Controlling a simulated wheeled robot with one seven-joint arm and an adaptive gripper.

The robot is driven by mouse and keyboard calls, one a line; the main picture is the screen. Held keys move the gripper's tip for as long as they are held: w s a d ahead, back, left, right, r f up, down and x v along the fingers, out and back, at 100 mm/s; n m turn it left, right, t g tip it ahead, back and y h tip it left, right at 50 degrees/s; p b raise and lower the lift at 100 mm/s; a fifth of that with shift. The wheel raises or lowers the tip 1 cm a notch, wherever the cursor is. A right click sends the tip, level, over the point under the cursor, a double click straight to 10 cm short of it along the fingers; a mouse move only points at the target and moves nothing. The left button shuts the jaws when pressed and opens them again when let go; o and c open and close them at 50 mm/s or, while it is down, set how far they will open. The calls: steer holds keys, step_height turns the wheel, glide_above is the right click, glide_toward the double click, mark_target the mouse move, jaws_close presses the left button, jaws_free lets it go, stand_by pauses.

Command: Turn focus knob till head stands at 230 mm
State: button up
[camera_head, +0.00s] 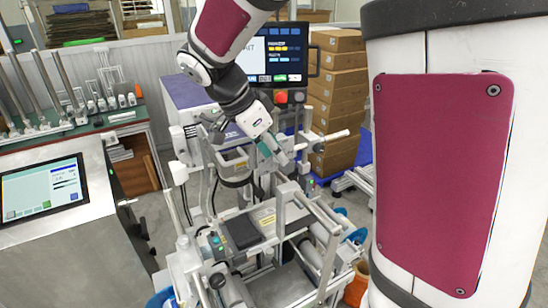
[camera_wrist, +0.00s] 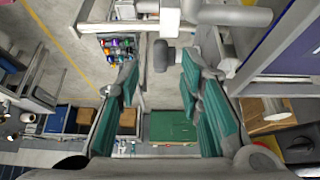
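My gripper (camera_head: 272,148) reaches down to the upper part of a grey metal machine frame (camera_head: 285,228). In the wrist view my gripper (camera_wrist: 161,66) is open, with its two teal-padded fingers well apart. A grey rounded knob (camera_wrist: 160,56) shows in the gap by the fingertips, nearer the left one; I cannot tell whether either finger touches it. It may be the focus knob. A white block (camera_wrist: 170,18) and a grey cylinder (camera_wrist: 233,15) are just beyond it. A head and a millimetre scale cannot be made out in either view.
A monitor (camera_head: 282,55) with a red button (camera_head: 281,97) below it stands behind the arm. Stacked cardboard boxes (camera_head: 337,92) are behind the machine. A console screen (camera_head: 42,190) is at left. A pale horizontal bar (camera_head: 330,140) sticks out right of my gripper.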

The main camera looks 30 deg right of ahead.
steer(key=v, duration=0.7)
steer(key=shift+s+r, duration=0.1)
steer(key=shift+s, duration=0.05)
steer(key=s+a+f+n+t+y, duration=0.1)
steer(key=s+a+n+t+y, duration=0.1)
steer(key=s+n, duration=0.6)
steer(key=s+a+f+n+t+y+b, duration=0.1)
steer(key=s+a+n+t+y, duration=0.1)
steer(key=s+n, duration=0.6)
steer(key=shift+s+a+n+t+y, duration=0.15)
steer(key=shift+n+t+y, duration=0.65)
steer(key=shift+n+y, duration=0.2)
steer(key=shift+r, duration=0.1)
